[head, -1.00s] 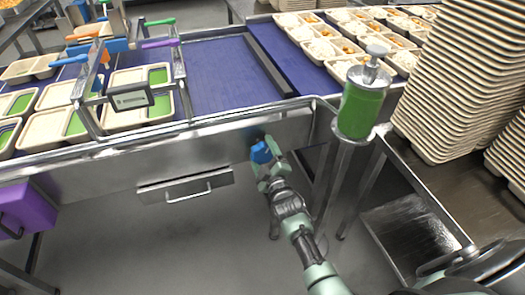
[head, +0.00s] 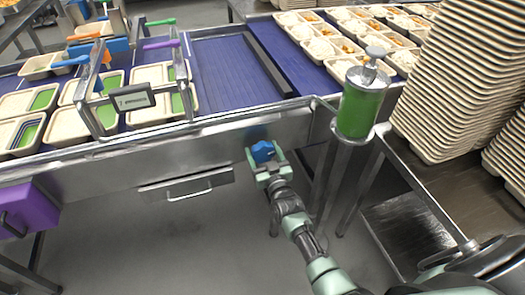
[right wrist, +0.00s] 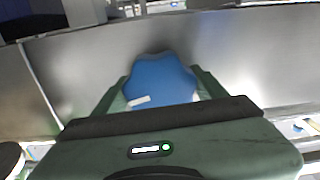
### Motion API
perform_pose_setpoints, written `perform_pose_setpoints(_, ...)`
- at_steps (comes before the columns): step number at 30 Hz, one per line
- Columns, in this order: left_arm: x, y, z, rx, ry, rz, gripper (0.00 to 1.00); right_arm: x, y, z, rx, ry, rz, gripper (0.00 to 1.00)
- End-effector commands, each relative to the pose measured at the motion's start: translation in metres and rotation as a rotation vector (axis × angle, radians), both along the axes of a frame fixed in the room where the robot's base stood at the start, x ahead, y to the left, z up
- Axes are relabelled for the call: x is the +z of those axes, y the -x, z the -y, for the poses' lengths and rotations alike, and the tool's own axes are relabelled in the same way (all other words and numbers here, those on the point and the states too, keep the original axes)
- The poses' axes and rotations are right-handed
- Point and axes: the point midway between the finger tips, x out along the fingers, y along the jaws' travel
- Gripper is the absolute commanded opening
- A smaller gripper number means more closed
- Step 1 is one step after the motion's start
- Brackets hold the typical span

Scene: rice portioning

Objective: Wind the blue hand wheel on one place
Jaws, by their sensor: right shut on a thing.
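The blue hand wheel (head: 263,152) is on the front steel panel of the conveyor table. It has a lobed rim, and in the right wrist view the wheel (right wrist: 158,78) sits between the two fingers. My right gripper (head: 265,160) is shut on the wheel, with one finger on each side of it. In the right wrist view the gripper (right wrist: 158,95) hides the wheel's lower edge. A pale mark shows low on the wheel. My left gripper is not in view.
The blue conveyor belt (head: 222,75) carries compartment trays (head: 150,108) under a metal frame with a small display (head: 133,97). A green-filled cylinder (head: 360,105) stands right of the wheel. Tall tray stacks (head: 465,85) are at right. A drawer (head: 188,187) is left of the wheel.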

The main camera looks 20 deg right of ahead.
Motion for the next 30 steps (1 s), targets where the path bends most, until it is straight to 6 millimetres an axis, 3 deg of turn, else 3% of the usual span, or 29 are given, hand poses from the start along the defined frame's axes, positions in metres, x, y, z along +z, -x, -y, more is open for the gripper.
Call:
perform_pose_setpoints(12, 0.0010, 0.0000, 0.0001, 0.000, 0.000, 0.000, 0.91, -0.0023, 0.0008, -0.0007, 0.001, -0.206, 0.011, 0.31)
perform_pose_setpoints(29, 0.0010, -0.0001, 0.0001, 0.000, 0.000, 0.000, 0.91, -0.0026, 0.0009, -0.0009, 0.001, -0.238, 0.014, 0.31)
perform_pose_setpoints(30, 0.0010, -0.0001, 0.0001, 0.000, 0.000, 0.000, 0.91, -0.0026, 0.0009, -0.0009, 0.001, -0.238, 0.014, 0.75)
